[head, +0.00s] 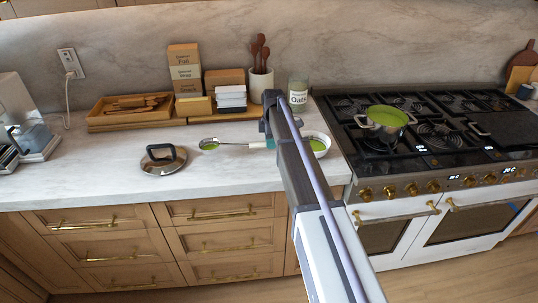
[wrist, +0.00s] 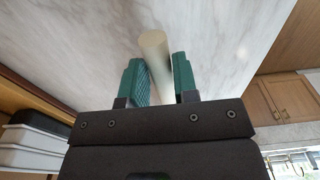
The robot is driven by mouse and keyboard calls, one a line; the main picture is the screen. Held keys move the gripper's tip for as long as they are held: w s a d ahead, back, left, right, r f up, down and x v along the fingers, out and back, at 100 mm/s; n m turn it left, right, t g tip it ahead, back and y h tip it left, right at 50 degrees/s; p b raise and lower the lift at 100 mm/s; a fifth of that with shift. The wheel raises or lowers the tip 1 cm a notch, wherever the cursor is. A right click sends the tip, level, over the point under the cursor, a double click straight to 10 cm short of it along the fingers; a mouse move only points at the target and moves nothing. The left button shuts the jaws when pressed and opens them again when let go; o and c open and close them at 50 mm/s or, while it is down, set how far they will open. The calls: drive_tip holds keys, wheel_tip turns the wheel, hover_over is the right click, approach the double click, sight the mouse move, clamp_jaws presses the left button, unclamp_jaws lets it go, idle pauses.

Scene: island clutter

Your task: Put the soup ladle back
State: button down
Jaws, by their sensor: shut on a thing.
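The soup ladle (head: 232,145) has a metal bowl with green soup in it and a pale handle. In the head view it lies level, at or just above the counter; I cannot tell whether it touches. My gripper (head: 270,141) is shut on the handle end. In the wrist view the cream handle (wrist: 154,48) runs between the green fingers of my gripper (wrist: 160,80). A pot (head: 385,122) of green soup stands on the stove at the right. A white bowl (head: 326,138) with green soup is partly hidden behind my arm.
A pot lid (head: 163,164) lies on the counter left of the ladle. Behind stand a wooden tray (head: 112,122), stacked boxes (head: 185,68), a crock (head: 260,84) of wooden spoons and an oats jar (head: 298,92). The counter's front left is clear.

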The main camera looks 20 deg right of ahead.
wheel_tip(320, 180, down, 4)
drive_tip(key=b, duration=0.3)
drive_tip(key=shift+r, duration=0.35)
drive_tip(key=shift+f, duration=0.2)
drive_tip(key=c, duration=0.9)
unclamp_jaws()
drive_tip(key=shift+r, duration=0.15)
